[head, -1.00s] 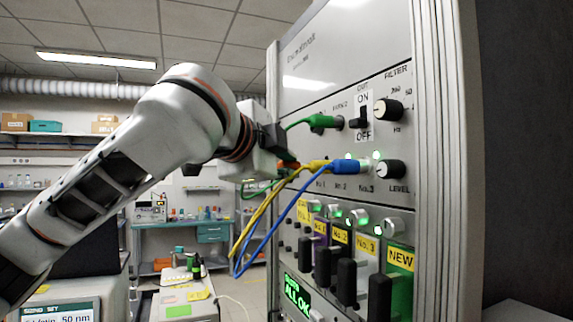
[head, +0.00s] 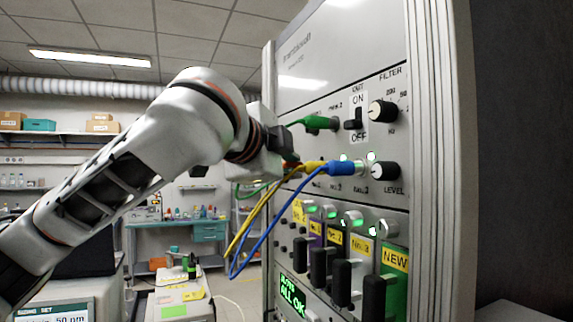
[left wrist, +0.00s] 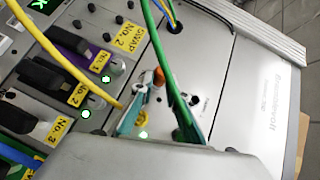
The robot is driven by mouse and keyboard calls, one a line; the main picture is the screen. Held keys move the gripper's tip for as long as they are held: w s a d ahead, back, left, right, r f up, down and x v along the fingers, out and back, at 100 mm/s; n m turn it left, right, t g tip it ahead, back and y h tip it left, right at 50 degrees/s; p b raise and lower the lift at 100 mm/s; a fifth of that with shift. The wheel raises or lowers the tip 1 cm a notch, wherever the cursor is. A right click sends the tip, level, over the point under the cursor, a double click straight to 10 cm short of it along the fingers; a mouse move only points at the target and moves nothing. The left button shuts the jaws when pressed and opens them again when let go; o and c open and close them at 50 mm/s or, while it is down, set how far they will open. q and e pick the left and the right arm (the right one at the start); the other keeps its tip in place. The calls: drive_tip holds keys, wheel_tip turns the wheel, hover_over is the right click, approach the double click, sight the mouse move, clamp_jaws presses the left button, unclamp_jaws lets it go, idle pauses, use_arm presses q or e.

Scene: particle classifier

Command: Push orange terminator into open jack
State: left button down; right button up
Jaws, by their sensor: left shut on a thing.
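The orange terminator (left wrist: 159,77) shows in the left wrist view as a small orange end between the fingertips of my left gripper (left wrist: 160,98). The gripper is shut on it. In the head view my left gripper (head: 289,158) is close against the left part of the rack's front panel (head: 340,95), at the row of cable plugs. The terminator is mostly hidden there by the gripper and cables. The open jack cannot be made out behind the gripper. My right gripper is in neither view.
A green plug (head: 318,123) sits above the gripper. A yellow plug (head: 315,167) and a blue plug (head: 342,168) sit just right of it, their cables hanging past it. Black levers and yellow labels, one reading NEW (head: 396,260), are below.

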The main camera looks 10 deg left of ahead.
use_arm(q)
drive_tip(key=shift+w+d, duration=0.3)
drive_tip(key=shift+d, duration=0.2)
drive_tip(key=c, duration=1.9)
unclamp_jaws()
drive_tip(key=shift+w+d, duration=0.1)
drive_tip(key=shift+d, duration=0.05)
drive_tip(key=v, duration=1.2)
